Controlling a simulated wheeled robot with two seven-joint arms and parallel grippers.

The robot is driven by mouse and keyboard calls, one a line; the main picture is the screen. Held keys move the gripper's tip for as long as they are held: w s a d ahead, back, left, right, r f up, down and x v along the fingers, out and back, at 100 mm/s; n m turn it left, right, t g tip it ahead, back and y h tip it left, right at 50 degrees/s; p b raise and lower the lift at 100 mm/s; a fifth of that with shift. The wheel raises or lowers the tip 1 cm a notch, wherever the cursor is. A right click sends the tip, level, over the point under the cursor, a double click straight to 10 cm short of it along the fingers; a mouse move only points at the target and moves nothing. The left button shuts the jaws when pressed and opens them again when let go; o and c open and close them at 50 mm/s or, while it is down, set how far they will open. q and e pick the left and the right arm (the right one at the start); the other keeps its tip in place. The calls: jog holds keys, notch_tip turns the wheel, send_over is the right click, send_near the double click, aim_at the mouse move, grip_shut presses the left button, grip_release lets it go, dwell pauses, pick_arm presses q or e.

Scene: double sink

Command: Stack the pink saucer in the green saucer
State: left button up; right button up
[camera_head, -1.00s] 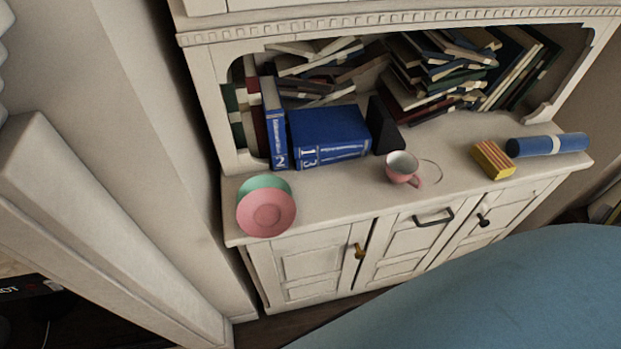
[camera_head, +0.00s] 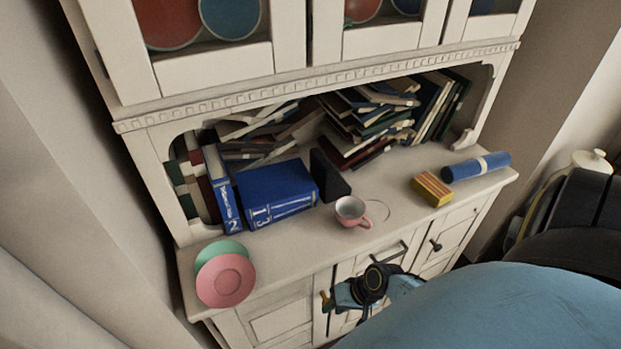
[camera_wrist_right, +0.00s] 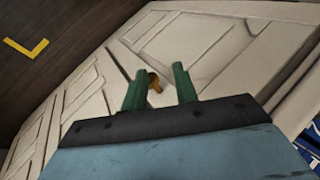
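The pink saucer (camera_head: 225,281) lies at the left end of the cabinet counter, near its front edge. The green saucer (camera_head: 218,249) is just behind it, and the pink one hides much of it. The pink saucer overlaps the green one off-centre; I cannot tell how they touch. My right gripper (camera_head: 328,301) is low in front of the cabinet doors, away from the saucers. In the right wrist view its two green fingers (camera_wrist_right: 158,78) are apart, with a brass knob (camera_wrist_right: 154,83) showing between or beyond them. My left gripper is not in view.
On the counter (camera_head: 290,238) are blue books (camera_head: 275,190), a pink cup (camera_head: 351,211), a yellow striped box (camera_head: 431,189) and a blue roll (camera_head: 476,167). Piled books fill the back. Counter between saucers and cup is clear. A blue rounded surface fills the lower right.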

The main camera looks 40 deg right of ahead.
jog(key=w+a+r+y, duration=0.1)
jog(key=w+r+y, duration=0.2)
jog(key=r, duration=0.8)
jog(key=w+a+r+n+t+y+p, duration=0.1)
jog(key=w+a+r+y, duration=0.1)
jog(key=r, duration=1)
jog(key=shift+w+r+t+y, duration=0.3)
jog(key=shift+w+y, duration=0.2)
jog(key=shift+w, duration=0.35)
jog(key=shift+f, duration=0.1)
jog(key=x, duration=1.3)
jog(key=shift+w+a+f, duration=0.1)
jog(key=shift+w+f, duration=0.05)
grip_shut()
